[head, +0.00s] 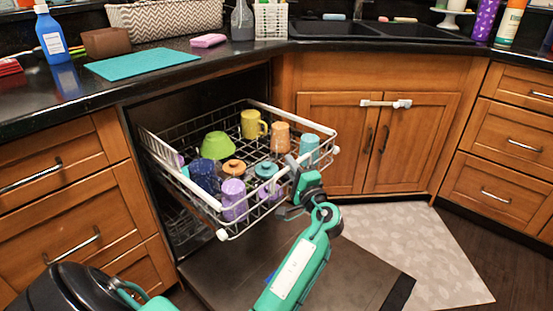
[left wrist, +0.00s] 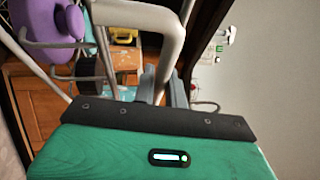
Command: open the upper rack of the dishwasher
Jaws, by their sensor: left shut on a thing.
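The dishwasher's upper rack (head: 262,107) is a white wire basket. It stands well out from the dark cavity, above the lowered door (head: 300,262). Mugs, cups, a green bowl (head: 215,145) and lidded items sit in it. My left gripper (head: 292,172) is at the rack's front right side, shut on its wire frame. In the left wrist view, the grey fingers (left wrist: 166,88) close around a rack bar below the thick pale rail (left wrist: 128,14); the exact contact is partly hidden. My right gripper is not in view.
Wooden drawers (head: 55,200) stand left of the dishwasher, and sink cabinet doors (head: 370,140) with a white latch (head: 385,103) stand right. The open door covers floor in front. A pale mat (head: 400,250) lies clear on the right.

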